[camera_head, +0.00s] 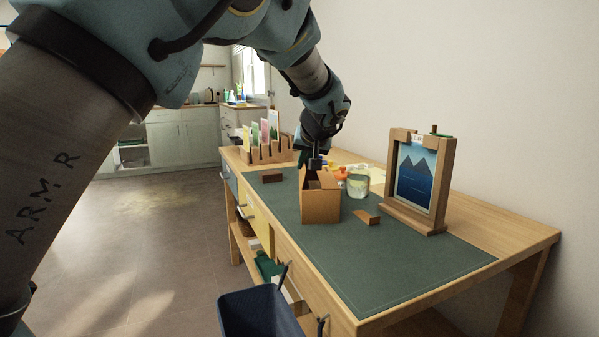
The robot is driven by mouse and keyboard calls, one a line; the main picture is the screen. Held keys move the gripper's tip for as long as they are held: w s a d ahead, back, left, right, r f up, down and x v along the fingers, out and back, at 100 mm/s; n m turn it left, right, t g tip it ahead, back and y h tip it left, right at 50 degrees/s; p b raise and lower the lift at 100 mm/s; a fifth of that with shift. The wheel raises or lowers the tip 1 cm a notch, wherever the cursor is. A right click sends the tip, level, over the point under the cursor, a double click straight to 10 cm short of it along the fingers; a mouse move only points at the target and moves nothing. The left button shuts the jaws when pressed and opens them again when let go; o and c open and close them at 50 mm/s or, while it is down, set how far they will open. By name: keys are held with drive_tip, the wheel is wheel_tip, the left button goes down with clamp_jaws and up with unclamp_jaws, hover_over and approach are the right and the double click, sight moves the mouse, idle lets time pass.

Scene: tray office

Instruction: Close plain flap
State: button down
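A small brown cardboard box (321,207) stands upright on the green desk mat (400,262). Its top is at least partly open, and a dark gap shows along the left of its top. My gripper (314,165) points down at the top of the box, at its far side. I cannot tell whether it touches a flap, or which flap is the plain one. The fingers are small and dark here, so their opening does not show. The far side of the box is hidden.
A framed mountain picture (415,178) stands to the right. A glass jar (358,186) is behind the box. A small wooden block (367,217) and a dark brown block (272,178) lie on the mat. A card rack (268,154) stands behind. The mat's front is clear.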

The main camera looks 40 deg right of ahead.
drive_tip(key=m+t+y, duration=0.1)
drive_tip(key=s+d+m+t+y, duration=0.1)
drive_tip(key=t, duration=0.1)
drive_tip(key=shift+s+d+f, duration=0.1)
drive_tip(key=shift+d+f, duration=0.05)
drive_tip(key=shift+f, duration=0.2)
drive_tip(key=shift+s+d+f+m+t+y+p, duration=0.2)
drive_tip(key=shift+f+m+t+y, duration=0.1)
drive_tip(key=shift+m+t+y, duration=0.4)
drive_tip(key=shift+s+d+f+m+t+y+p, duration=0.15)
drive_tip(key=shift+f+m+t+y, duration=0.15)
drive_tip(key=shift+m+t+y, duration=0.35)
drive_tip(key=c, duration=1.5)
unclamp_jaws()
drive_tip(key=shift+c, duration=0.2)
drive_tip(key=o, duration=0.5)
drive_tip(key=shift+f, duration=0.1)
drive_tip(key=shift+n+h, duration=0.25)
drive_tip(key=shift+h, duration=0.1)
